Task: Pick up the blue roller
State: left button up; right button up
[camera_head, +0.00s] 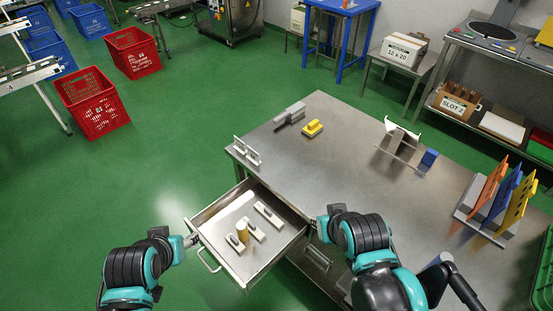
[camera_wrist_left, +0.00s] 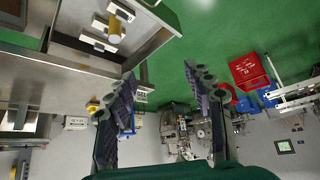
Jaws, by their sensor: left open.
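A small blue piece (camera_head: 430,157) stands on the steel table (camera_head: 330,165), at the right side of a grey holder; I cannot tell for sure that it is a roller. My left gripper (camera_head: 192,240) is beside the left wall of the open drawer (camera_head: 214,212), far from the blue piece. In the left wrist view my left gripper (camera_wrist_left: 160,88) has its fingers wide apart with nothing between them. My right gripper (camera_head: 320,228) is near the table's front edge, by the drawer's right side; its fingers are too small to read.
The drawer holds a gold cylinder (camera_head: 242,230) and several pale blocks. A yellow-handled block (camera_head: 313,128) lies on the table, and a rack of coloured boards (camera_head: 497,200) stands at the right. The middle of the tabletop is clear.

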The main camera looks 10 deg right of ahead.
aim_at(445, 256)
jog(key=z, duration=2.2)
jog(key=i+l+u, duration=0.4)
jog(key=l, duration=0.2)
